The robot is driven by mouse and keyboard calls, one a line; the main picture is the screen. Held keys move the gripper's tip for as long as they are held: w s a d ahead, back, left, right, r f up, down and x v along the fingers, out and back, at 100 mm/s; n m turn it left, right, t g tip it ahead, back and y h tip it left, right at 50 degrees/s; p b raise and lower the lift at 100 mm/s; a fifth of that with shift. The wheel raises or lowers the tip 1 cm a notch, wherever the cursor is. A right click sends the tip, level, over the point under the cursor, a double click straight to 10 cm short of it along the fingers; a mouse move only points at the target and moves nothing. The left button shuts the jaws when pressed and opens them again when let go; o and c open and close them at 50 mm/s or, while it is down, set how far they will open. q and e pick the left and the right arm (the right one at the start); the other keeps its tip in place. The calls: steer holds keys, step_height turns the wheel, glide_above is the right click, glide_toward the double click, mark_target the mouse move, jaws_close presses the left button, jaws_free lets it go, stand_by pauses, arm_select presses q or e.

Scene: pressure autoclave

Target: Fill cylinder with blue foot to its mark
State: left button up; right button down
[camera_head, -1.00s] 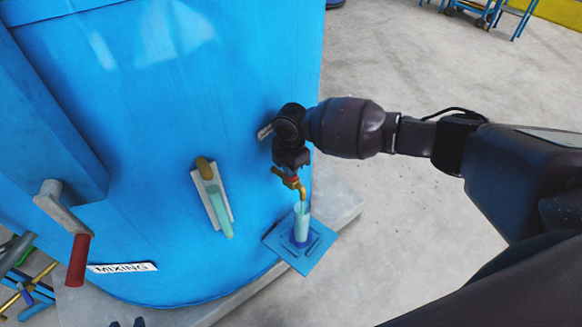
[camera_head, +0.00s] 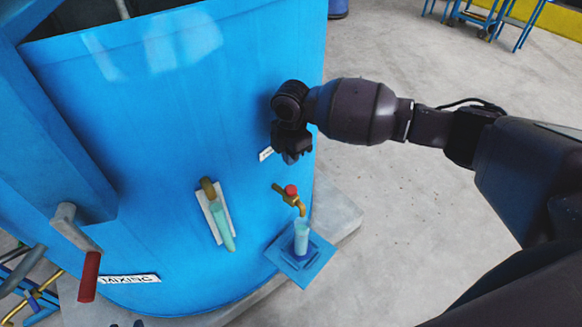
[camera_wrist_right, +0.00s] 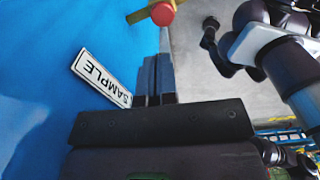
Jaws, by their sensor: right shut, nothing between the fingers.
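The clear cylinder with the blue foot (camera_head: 301,239) stands upright on a small blue shelf (camera_head: 318,262) on the side of the blue tank. It looks filled with pale liquid, but its mark is too small to make out. The brass tap with a red knob (camera_head: 291,190) is right above the cylinder's mouth; I see no clear stream between them. My right gripper (camera_head: 292,157) is shut and empty, above the tap and apart from it. In the right wrist view its fingers (camera_wrist_right: 154,80) are together, near the red knob (camera_wrist_right: 163,13). My left gripper is not recognisable.
The blue tank (camera_head: 150,120) fills the left side. It carries a sight glass (camera_head: 218,213), a crank with a red handle (camera_head: 88,275), a "MIXING" label (camera_head: 130,279) and a "SAMPLE" label (camera_wrist_right: 101,78). The concrete floor at right is clear.

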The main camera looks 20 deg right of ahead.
arm_select(q)
steer(key=shift+w, duration=0.1)
arm_select(e)
steer(key=shift+r, duration=0.9)
arm_select(q)
steer(key=shift+w+r, duration=0.2)
